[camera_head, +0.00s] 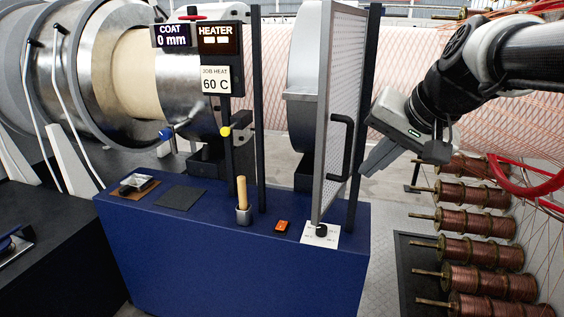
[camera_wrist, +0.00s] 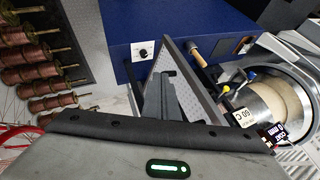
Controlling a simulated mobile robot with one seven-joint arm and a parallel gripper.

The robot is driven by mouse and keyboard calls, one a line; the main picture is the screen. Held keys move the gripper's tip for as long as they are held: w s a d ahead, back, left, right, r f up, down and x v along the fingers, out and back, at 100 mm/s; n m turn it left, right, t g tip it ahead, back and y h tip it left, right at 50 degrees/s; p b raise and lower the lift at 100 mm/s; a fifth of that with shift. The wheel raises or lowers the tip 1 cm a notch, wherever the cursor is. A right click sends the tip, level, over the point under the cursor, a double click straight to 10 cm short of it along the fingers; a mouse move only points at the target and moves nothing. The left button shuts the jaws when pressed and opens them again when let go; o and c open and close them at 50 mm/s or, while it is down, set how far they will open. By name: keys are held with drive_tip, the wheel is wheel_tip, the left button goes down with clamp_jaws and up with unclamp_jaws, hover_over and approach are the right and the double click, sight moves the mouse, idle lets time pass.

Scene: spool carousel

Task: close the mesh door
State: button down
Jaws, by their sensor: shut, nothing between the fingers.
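The mesh door (camera_head: 345,85) is a grey-framed perforated panel standing ajar, swung out at an angle from the dark posts on the blue bench. Its black bar handle (camera_head: 341,148) is on the face toward my gripper. My gripper (camera_head: 368,168) is shut and empty, just right of the door, with its fingers pointing down and left. In the wrist view the door (camera_wrist: 198,90) shows beside my fingers (camera_wrist: 158,82), which hide part of it. I cannot tell whether the fingers touch the door or handle.
The blue bench (camera_head: 220,262) carries a knob plate (camera_head: 321,234), an orange switch (camera_head: 282,226) and a wooden-handled tool (camera_head: 242,193). A large metal drum (camera_head: 130,75) is behind at left. Copper spools (camera_head: 472,222) line the right, with a red tube (camera_head: 520,185) above them.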

approach(323, 191)
wheel_tip(323, 191, down, 3)
drive_tip(key=d, duration=0.3)
drive_tip(key=shift+w+a+f, duration=0.1)
drive_tip(key=shift+w+a, duration=0.3)
drive_tip(key=shift+a, duration=0.25)
drive_tip(key=shift+w+a+f, duration=0.1)
drive_tip(key=shift+w+a, duration=0.25)
drive_tip(key=shift+a, duration=0.3)
drive_tip(key=shift+w+a+f, duration=0.1)
drive_tip(key=shift+w+a, duration=0.3)
drive_tip(key=shift+a, duration=0.25)
drive_tip(key=shift+a, duration=0.1)
